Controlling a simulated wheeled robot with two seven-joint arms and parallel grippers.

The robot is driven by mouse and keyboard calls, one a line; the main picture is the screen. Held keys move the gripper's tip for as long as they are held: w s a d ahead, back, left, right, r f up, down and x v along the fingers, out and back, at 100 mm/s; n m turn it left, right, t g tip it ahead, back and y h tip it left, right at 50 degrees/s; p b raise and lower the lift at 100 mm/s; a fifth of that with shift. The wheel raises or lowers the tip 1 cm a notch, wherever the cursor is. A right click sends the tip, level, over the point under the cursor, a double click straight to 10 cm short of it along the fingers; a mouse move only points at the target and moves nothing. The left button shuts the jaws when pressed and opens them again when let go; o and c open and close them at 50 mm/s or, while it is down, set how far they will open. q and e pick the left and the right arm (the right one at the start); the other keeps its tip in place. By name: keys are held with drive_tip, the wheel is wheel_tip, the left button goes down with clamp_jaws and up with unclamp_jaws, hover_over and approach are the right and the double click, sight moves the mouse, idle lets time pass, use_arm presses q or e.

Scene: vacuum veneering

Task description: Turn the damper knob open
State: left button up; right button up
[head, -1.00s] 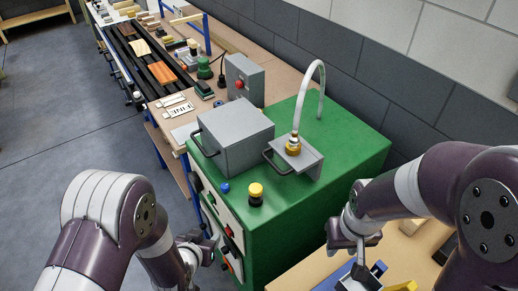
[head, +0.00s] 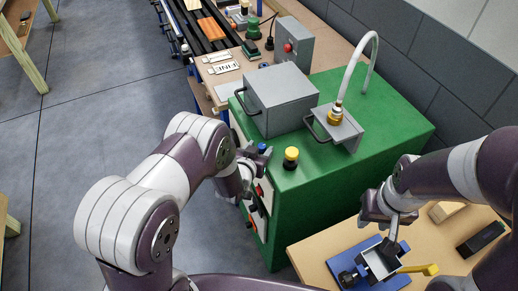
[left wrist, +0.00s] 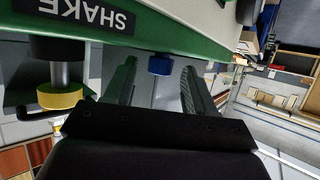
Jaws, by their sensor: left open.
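The damper knob appears to be the small blue knob (head: 262,147) at the front edge of the green machine's top; no label on it is readable. In the left wrist view the blue knob (left wrist: 160,65) shows beyond and between my two finger pads, with space on both sides. My left gripper (head: 257,156) is open and close to it; contact is not visible. A yellow-topped black knob (head: 291,157) stands to its right. My right gripper (head: 390,218) is above a grey metal piece (head: 380,263); its fingertips are unclear.
The green machine (head: 400,125) carries a grey box (head: 280,95) with a handle and a bracket with a hose (head: 373,50). A "SHAKE" label (left wrist: 85,12) shows in the left wrist view. A wooden table (head: 315,255) with a blue fixture (head: 350,262) is at lower right.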

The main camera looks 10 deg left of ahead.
use_arm(q)
drive_tip(key=shift+w+d+f, duration=0.1)
drive_tip(key=shift+w+f, duration=0.05)
drive_tip(key=shift+w, duration=0.1)
clamp_jaws()
use_arm(e)
drive_tip(key=shift+w+f, duration=0.15)
drive_tip(key=shift+w, duration=0.15)
